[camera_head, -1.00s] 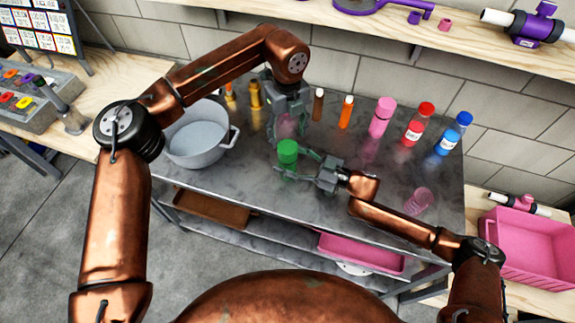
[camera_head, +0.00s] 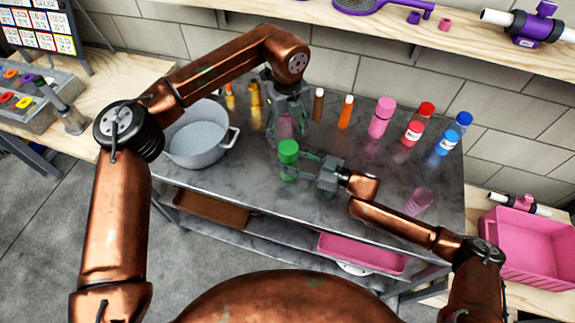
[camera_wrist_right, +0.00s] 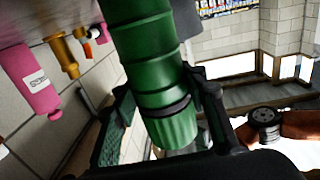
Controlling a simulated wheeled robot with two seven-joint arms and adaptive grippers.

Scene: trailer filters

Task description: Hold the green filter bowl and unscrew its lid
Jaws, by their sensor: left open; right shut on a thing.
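The green filter bowl (camera_head: 289,173) stands upright near the middle of the grey table, with its bright green lid (camera_head: 288,149) on top. My right gripper (camera_head: 296,166) comes from the right and is shut on the bowl below the lid. In the right wrist view the ribbed green filter (camera_wrist_right: 150,60) lies between the fingers (camera_wrist_right: 165,108). My left gripper (camera_head: 284,128) points down, open, just behind the lid in the head view. A faint pink see-through thing (camera_head: 286,126) shows between its fingers; I cannot tell if they touch it.
A grey pot (camera_head: 232,137) stands left of the filter. Orange and brown slim bottles (camera_head: 345,112), a pink bottle (camera_head: 382,118), a red-capped bottle (camera_head: 418,125) and a blue-capped bottle (camera_head: 454,133) line the back. A pink cup (camera_head: 418,202) is at right. The front table middle is clear.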

